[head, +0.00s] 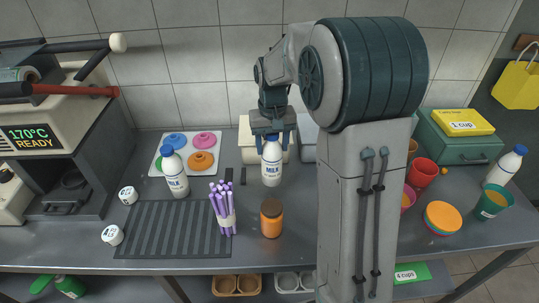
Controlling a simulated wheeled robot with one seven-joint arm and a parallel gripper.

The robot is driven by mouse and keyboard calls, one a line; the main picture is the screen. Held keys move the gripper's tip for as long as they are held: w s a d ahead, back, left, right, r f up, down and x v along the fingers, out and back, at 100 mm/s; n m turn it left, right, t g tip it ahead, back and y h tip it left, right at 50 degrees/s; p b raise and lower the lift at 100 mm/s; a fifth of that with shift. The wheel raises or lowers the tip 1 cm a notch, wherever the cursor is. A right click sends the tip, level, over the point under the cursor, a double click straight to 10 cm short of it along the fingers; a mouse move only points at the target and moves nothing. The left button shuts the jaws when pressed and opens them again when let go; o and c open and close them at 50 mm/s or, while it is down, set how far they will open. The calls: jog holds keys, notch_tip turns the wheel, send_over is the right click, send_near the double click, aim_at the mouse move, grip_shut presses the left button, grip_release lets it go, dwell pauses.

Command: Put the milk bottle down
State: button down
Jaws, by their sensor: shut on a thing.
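My gripper (273,137) points down near the back middle of the counter, shut on the top of a milk bottle (271,166). The bottle is white with a blue label and stands upright in the grip. Its base appears at or just above the counter; I cannot tell whether it touches. A second milk bottle (175,175) with a blue cap stands to the left. A third (507,165) is at the far right, tilted, by a teal cup (491,202).
An orange-brown jar (271,219) stands in front of the held bottle. A tray (162,158) with coloured lids lies behind. My arm hides part of the counter at right. A machine (50,150) stands at left.

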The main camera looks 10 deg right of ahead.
aim_at(269, 156)
jog(key=shift+a+f, duration=0.4)
jog(key=shift+a, duration=0.05)
jog(key=shift+f, duration=1.9)
jog(key=shift+f, duration=0.15)
jog(key=c, duration=0.6)
grip_release()
jog(key=shift+o, duration=0.2)
jog(key=shift+r, duration=0.2)
